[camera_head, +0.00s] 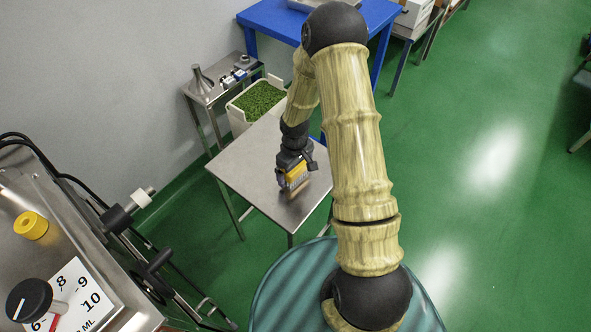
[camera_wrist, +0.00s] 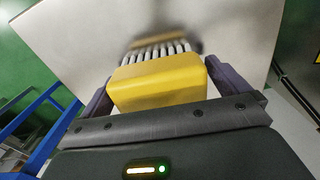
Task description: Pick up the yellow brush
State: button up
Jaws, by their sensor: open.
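The yellow brush (camera_wrist: 158,82) shows large in the wrist view, a yellow block with a row of grey-white bristles along its far edge. My gripper (camera_wrist: 157,85) is open, with one dark finger on each side of the yellow block. A narrow gap seems to show at the right finger; contact on the left is hard to tell. In the head view my gripper (camera_head: 293,187) is low over the metal table (camera_head: 245,165), with the yellow brush (camera_head: 296,176) at its jaws. My arm and gripper hide part of the brush there.
A white bin of green leaves (camera_head: 260,98) stands behind the table, beside a small steel stand (camera_head: 205,98). A blue table (camera_head: 272,17) is further back. The green floor (camera_head: 480,200) at right is clear.

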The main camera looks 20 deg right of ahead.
jog(key=shift+d, duration=0.1)
jog(key=c, duration=0.9)
jog(key=shift+o, duration=0.2)
jog(key=shift+r, duration=0.15)
notch_tip(320, 180, up, 10)
jog(key=shift+f, duration=0.1)
